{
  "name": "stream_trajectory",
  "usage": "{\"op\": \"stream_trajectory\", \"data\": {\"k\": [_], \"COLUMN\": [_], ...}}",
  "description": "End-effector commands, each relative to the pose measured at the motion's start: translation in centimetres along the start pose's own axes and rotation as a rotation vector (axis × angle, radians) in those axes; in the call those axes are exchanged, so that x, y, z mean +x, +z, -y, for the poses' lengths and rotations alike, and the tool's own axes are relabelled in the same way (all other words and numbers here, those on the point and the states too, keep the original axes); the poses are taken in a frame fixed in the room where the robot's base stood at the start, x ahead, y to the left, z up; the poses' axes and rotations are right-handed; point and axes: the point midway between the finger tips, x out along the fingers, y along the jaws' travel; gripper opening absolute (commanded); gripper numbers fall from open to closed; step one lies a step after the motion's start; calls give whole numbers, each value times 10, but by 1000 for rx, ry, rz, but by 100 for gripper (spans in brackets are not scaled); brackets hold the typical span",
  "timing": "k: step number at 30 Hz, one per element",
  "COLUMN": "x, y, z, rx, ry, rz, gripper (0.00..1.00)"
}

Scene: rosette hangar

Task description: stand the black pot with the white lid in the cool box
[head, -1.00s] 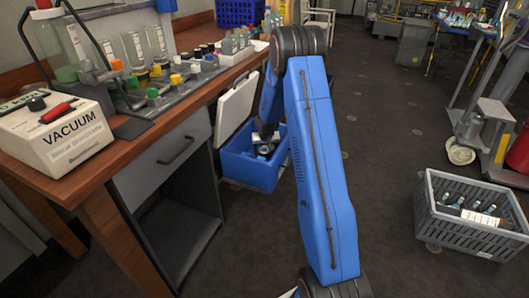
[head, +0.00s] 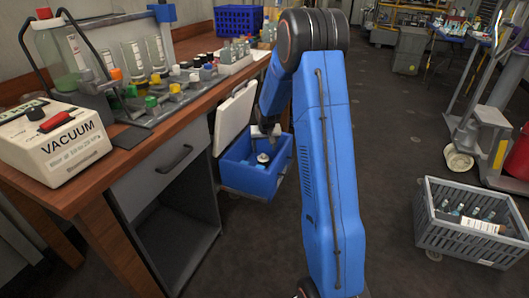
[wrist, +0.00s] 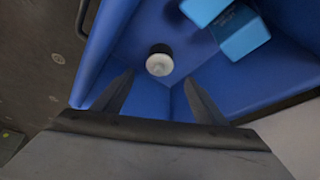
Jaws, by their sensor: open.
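The black pot with the white lid (wrist: 159,62) stands inside the cool box, its lid facing up. In the head view its lid (head: 263,158) shows above the dark body. The blue cool box (head: 245,180) sits on the floor beside the bench, its white lid (head: 235,115) swung open. Its blue inner wall (wrist: 105,50) shows in the wrist view. My gripper (wrist: 158,76) is open and empty above the pot, the fingers apart and clear of it. In the head view my gripper (head: 265,132) is over the box opening.
Light blue blocks (wrist: 240,32) lie in the box beside the pot. A wooden bench (head: 95,190) with a vacuum unit (head: 65,140) and bottles stands left. A grey crate of bottles (head: 470,235) is on the floor at right. The floor between is clear.

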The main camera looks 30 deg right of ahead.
Motion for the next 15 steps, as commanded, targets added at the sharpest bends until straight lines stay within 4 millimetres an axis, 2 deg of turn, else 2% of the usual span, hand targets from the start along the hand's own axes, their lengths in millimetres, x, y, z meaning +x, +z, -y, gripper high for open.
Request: {"op": "stream_trajectory", "data": {"k": [5,8,15], "x": [-23,-53,-140], "y": [2,10,42], "z": [5,12,29], "rx": [-8,-23,-69], "ry": [-3,-7,-20], "rz": [-5,-7,-11], "gripper": [65,65,65]}}
